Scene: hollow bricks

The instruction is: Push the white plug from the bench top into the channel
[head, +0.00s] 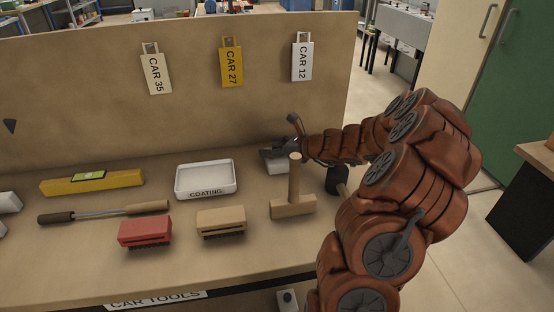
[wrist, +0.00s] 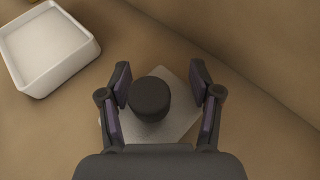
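My gripper (head: 276,149) is low over the back of the bench, right of the white tray. In the wrist view my gripper (wrist: 160,72) is open, with one finger on each side of an upright black round knob (wrist: 150,94). Gaps show between the knob and both fingers. The knob stands over a flat pale grey block (wrist: 178,128), partly hidden by my gripper. I cannot tell whether this block is the white plug. A white block (head: 8,202) is cut off at the left edge in the head view. No channel can be made out.
The white COATING tray (head: 206,181) is left of my gripper. A wooden mallet (head: 294,205) stands upright in front, and a dark-headed tool (head: 336,180) is near my arm. Red (head: 145,231) and tan (head: 221,222) brushes, a file (head: 104,212) and a yellow level (head: 92,182) lie leftward. A backboard (head: 200,115) rises behind.

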